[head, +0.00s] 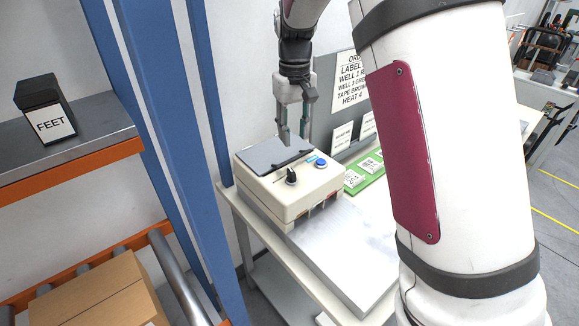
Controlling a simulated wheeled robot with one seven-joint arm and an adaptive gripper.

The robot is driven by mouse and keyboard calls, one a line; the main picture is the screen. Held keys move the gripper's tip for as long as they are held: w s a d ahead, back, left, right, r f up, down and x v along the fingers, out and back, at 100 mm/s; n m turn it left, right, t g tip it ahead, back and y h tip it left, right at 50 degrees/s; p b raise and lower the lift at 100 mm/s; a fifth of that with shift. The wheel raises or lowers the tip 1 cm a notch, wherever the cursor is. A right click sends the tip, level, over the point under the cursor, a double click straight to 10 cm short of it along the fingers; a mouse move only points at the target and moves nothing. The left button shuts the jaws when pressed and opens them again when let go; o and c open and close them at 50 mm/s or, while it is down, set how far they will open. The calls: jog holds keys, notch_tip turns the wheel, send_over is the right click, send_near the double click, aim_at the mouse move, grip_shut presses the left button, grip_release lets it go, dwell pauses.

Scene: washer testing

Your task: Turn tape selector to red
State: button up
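The cream-coloured machine (282,199) sits on the table. A black knob (291,176), which looks like the tape selector, is on the front part of its top. Its setting and any colour marks around it are too small to read. A blue round button (321,162) is to the right of the knob. My gripper (294,140) points down over the grey lid plate (270,155) at the back of the machine, behind and above the knob. Its two fingers are apart with nothing seen between them. I cannot tell whether a fingertip touches the lid plate.
A grey sign board (325,100) with printed cards stands behind the machine. A green board (366,172) with white labels lies to its right. Blue posts (165,100) and a shelf with a black box marked FEET (43,105) are at left. A cardboard box (95,295) sits on rollers.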

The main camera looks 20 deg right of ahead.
aim_at(294, 174)
notch_tip(294, 174, down, 13)
jog(key=shift+f+p, duration=0.1)
jog(key=shift+p, duration=0.75)
